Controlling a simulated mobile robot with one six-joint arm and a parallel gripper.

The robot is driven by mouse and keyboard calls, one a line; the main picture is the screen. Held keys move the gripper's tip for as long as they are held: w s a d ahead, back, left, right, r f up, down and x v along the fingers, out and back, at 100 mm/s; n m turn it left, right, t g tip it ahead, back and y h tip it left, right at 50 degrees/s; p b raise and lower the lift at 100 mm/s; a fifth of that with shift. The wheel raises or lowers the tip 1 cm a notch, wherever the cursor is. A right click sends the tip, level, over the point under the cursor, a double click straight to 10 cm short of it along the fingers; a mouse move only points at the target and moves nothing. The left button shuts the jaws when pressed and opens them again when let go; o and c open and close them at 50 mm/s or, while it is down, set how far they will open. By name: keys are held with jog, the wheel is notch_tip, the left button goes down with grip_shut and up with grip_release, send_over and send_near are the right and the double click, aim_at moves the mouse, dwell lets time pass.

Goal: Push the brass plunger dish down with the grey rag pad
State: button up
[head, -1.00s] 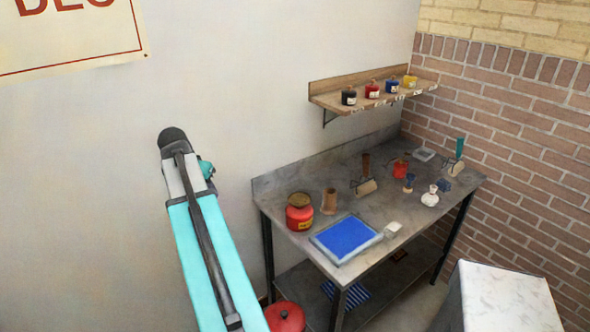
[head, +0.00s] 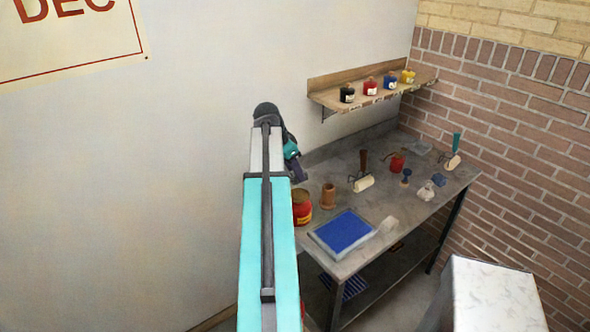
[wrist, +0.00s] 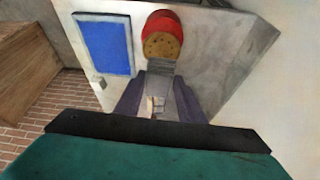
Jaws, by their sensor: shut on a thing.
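The red plunger can (head: 302,213) stands at the left end of the grey bench, partly hidden by my arm in the head view. Its brass plunger dish (wrist: 161,43) shows from above in the wrist view, with the red can (wrist: 163,19) behind it. My gripper (wrist: 157,101) is shut on a grey thing that looks like the rag pad (wrist: 160,82). The pad lies between the fingers and points toward the dish; I cannot tell whether they touch. In the head view, my gripper (head: 300,174) is near the dish, at its upper left.
A blue pad in a tray (head: 343,232) lies right of the can, with a pale block (head: 388,225) beside it. A brown cup (head: 328,196), rollers (head: 363,183) and a white lumpy thing (head: 426,191) stand farther along the bench. Ink jars sit on the wall shelf (head: 340,99).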

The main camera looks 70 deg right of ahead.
jog(key=shift+s+f, duration=0.1)
jog(key=shift+f, duration=0.05)
dwell(0.3)
jog(key=b, duration=0.3)
send_over(298, 195)
jog(key=shift+w+a+f, duration=0.1)
jog(key=shift+a+f, duration=0.05)
jog(key=shift+f, duration=0.8)
jog(key=shift+w+a+f, duration=0.15)
jog(key=shift+f, duration=0.8)
jog(key=shift+w+a+f, duration=0.1)
jog(key=shift+a+f, duration=0.05)
jog(key=shift+f, duration=0.8)
jog(key=shift+f+b, duration=0.75)
jog(key=shift+f, duration=0.45)
dwell(1.8)
jog(key=shift+r, duration=0.1)
jog(key=shift+r+p, duration=1.9)
jog(key=shift+r, duration=1.55)
